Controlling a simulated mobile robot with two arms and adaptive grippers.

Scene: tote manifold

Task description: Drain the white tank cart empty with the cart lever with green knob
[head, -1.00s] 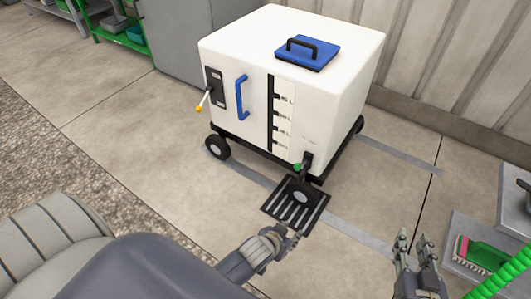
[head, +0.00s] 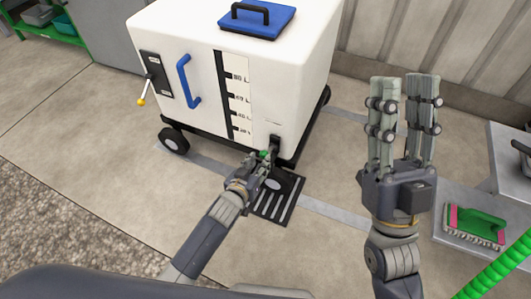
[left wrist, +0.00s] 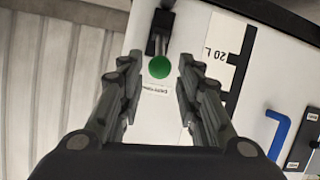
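The white tank cart (head: 195,50) stands on wheels, with a blue lid (head: 256,18), a blue handle (head: 187,80) and a dark level strip with litre marks. The lever's green knob (head: 264,154) is low at its front corner, above a floor drain grate (head: 272,207). My left gripper (head: 262,160) is at the knob. In the left wrist view its fingers (left wrist: 155,88) are apart, with the green knob (left wrist: 159,67) between and just beyond the tips, not visibly touching. My right gripper (head: 402,85) is raised, fingers upward, apart and empty.
A yellow-tipped lever (head: 142,101) sticks out of the cart's left side. The concrete floor left of the cart is clear.

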